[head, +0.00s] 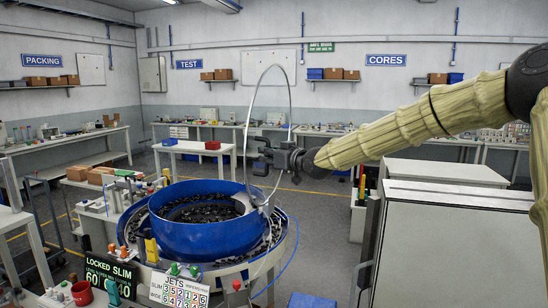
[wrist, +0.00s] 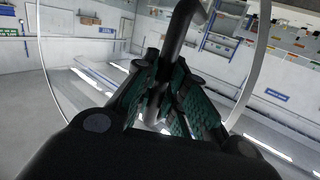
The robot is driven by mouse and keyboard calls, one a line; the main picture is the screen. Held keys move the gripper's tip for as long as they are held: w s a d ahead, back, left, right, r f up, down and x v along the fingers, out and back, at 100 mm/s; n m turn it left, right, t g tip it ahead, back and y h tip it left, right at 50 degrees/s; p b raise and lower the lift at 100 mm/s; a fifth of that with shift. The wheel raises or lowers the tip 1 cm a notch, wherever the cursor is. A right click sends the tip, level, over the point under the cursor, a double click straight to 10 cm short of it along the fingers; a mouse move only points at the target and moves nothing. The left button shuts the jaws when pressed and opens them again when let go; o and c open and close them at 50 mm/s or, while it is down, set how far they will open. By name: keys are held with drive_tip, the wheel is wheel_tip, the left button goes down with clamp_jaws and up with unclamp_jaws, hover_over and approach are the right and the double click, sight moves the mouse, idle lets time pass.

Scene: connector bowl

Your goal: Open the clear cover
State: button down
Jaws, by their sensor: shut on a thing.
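The clear cover (head: 289,100) stands steeply raised, nearly upright, at the right rear side of the blue bowl (head: 200,240). Its thin pale rim shows, and the pane is see-through. The bowl is uncovered and holds many dark small parts (head: 205,212). My gripper (head: 263,157) is at the cover, reaching in from the right. In the wrist view my gripper (wrist: 162,95) is shut on a dark bar-shaped handle (wrist: 183,30); the cover's rim (wrist: 262,50) curves around on both sides.
A grey cabinet (head: 450,240) stands at the right, below my arm. Signs (head: 178,291) and coloured knobs line the bowl's front. A white table with a red bin (head: 212,145) stands behind. Open floor lies between bowl and cabinet.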

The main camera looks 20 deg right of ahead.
drive_tip(key=shift+w+a+r+g, duration=0.15)
drive_tip(key=shift+w+a+g, duration=0.1)
drive_tip(key=shift+w+a, duration=0.25)
drive_tip(key=shift+w+a+r+g, duration=0.15)
drive_tip(key=shift+w+a+g, duration=0.1)
drive_tip(key=shift+a, duration=0.3)
drive_tip(key=c, duration=1.7)
unclamp_jaws()
drive_tip(key=shift+v, duration=5.95)
